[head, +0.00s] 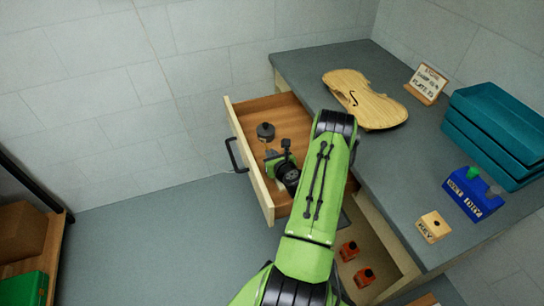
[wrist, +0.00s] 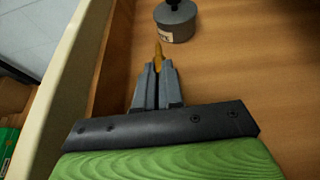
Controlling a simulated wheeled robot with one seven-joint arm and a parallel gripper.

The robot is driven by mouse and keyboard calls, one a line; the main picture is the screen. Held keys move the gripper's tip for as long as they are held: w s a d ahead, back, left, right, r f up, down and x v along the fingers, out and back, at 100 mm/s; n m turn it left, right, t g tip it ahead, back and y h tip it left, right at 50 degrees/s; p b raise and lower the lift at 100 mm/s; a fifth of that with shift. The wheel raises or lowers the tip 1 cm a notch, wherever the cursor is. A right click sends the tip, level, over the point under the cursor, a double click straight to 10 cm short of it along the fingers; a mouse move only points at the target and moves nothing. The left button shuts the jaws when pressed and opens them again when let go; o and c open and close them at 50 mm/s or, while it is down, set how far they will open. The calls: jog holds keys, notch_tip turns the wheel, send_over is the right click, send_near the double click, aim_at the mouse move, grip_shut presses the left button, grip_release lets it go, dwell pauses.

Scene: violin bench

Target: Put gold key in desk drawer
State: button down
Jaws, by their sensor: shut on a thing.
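The desk drawer (head: 264,106) is pulled open from the bench, with a wooden floor and a pale front carrying a black handle (head: 234,156). My gripper (wrist: 157,70) is inside the drawer's outline, close to its front wall (wrist: 66,65). Its fingers are shut on the gold key (wrist: 158,52), whose narrow gold end shows beyond the fingertips. The rest of the key is hidden by the fingers. I cannot tell if the key touches the drawer floor. In the head view my arm and wrist hide the key and part of the drawer.
A grey lidded pot (wrist: 177,24) stands in the drawer just beyond the key; it also shows in the head view (head: 265,132). On the bench are a violin plate (head: 365,98), teal trays (head: 492,130), a blue box (head: 470,200) and a wooden KEY block (head: 434,226). Orange items (head: 349,251) sit below.

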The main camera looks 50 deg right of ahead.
jog(key=shift+f+b, duration=0.45)
jog(key=shift+f, duration=0.2)
jog(key=c, duration=1.3)
grip_release()
jog(key=shift+o, duration=0.2)
jog(key=shift+r, duration=0.2)
jog(key=shift+r+p, duration=0.55)
jog(key=shift+p, duration=0.05)
jog(key=p+v, duration=0.1)
jog(key=v, duration=1)
jog(key=shift+s+a+r+p, duration=0.15)
jog(key=shift+s+a+p, duration=0.15)
jog(key=shift+s, duration=0.1)
